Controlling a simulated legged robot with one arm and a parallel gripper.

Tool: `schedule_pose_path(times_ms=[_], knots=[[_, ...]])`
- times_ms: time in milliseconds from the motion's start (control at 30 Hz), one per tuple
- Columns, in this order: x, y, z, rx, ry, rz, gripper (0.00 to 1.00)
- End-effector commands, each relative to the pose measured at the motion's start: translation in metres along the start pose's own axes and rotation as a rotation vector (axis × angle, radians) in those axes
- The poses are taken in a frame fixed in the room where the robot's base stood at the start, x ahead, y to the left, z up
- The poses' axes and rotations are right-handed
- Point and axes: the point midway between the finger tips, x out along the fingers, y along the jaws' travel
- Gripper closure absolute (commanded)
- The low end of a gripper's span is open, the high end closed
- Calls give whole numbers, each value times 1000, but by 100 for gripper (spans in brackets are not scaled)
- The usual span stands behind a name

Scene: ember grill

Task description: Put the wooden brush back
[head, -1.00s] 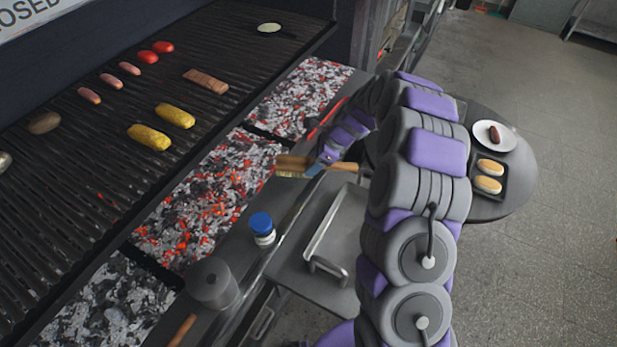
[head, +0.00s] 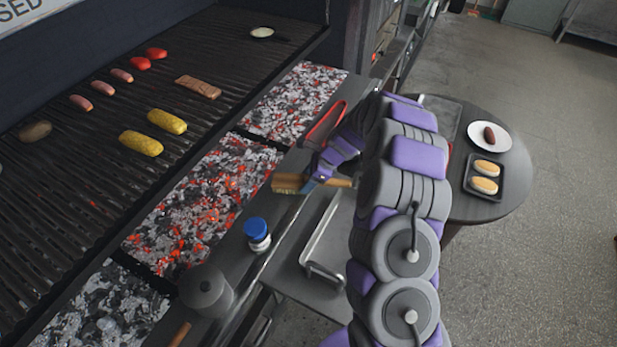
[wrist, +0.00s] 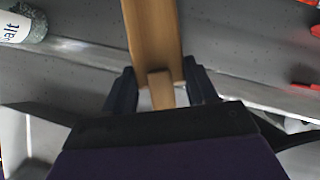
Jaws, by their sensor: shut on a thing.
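The wooden brush (head: 289,183) has a light wood body with pale bristles on its underside. In the head view it lies sideways at the front ledge, near the ember trays, with its handle passing through my gripper (head: 320,181). My gripper is shut on the brush. In the wrist view the brush (wrist: 152,40) extends up the picture from between the dark fingers of my gripper (wrist: 163,92). The brush appears held over the grey ledge; its exact height above it I cannot tell.
A blue-capped salt jar (head: 257,235) and a grey pot (head: 206,290) stand on the ledge. Red-handled tongs (head: 325,122) lie behind my gripper. Glowing embers (head: 205,205) lie to the left. A metal tray (head: 322,250) sits below. A round table (head: 515,200) holds a plate and buns.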

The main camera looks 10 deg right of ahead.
Motion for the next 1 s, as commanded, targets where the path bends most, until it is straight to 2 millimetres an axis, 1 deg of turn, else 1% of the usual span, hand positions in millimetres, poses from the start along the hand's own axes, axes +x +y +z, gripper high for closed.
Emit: schedule_pose_path(times_ms=[33, 300, 567, 667, 767, 1000], knots=[[1, 0, 0, -1, 0, 0, 42], [0, 0, 0, -1, 0, 0, 17], [-1, -1, -1, -1, -1, -1, 17], [-5, -1, 2, -1, -1, -2, 17], [-22, -1, 4, -2, 0, -5, 17], [-73, -1, 4, 0, 1, -4, 17]])
